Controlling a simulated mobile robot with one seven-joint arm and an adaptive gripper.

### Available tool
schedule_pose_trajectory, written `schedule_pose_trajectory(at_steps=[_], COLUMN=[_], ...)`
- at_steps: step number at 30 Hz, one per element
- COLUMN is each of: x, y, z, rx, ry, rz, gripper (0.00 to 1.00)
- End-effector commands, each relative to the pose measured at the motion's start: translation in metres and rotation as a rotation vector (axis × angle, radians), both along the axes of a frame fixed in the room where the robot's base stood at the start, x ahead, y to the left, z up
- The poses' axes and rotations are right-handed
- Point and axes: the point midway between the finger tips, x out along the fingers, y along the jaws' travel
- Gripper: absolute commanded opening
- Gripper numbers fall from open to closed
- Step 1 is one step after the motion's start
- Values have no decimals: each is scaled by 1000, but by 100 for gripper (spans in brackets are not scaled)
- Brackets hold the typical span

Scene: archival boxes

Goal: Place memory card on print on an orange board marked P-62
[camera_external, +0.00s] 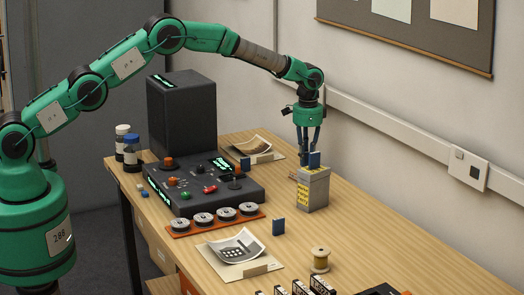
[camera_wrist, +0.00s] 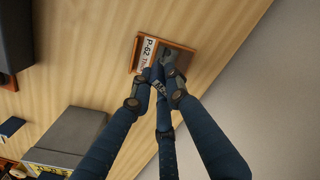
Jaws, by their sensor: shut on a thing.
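My gripper (camera_external: 308,152) points down just behind a grey box in the external view. Its dark fingers also show in the wrist view (camera_wrist: 163,80), closed together on a small piece over the board. That piece appears to be the memory card (camera_external: 314,159), a small blue block at the fingertips; the fingers largely hide it in the wrist view. The orange board (camera_wrist: 188,47) lies on the table under the fingertips, with a white label (camera_wrist: 147,55) reading P-62. The fingers cover much of the board, so its print and any contact with the card are unclear.
The grey box (camera_external: 314,190) with yellow labels stands close beside the board. Another blue card (camera_external: 278,227) stands on the table. A black console (camera_external: 205,186), an orange strip of round pieces (camera_external: 213,222), a photo (camera_external: 240,247) and a spool (camera_external: 320,260) are around.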

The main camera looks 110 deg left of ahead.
Motion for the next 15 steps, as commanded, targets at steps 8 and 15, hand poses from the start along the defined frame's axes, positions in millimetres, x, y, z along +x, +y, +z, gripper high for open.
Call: schedule_pose_trajectory(at_steps=[8,15], x=[0,0], y=[0,0], z=[-1,-23], rx=[0,0], ry=[-1,-1], rz=[0,0], gripper=[0,0])
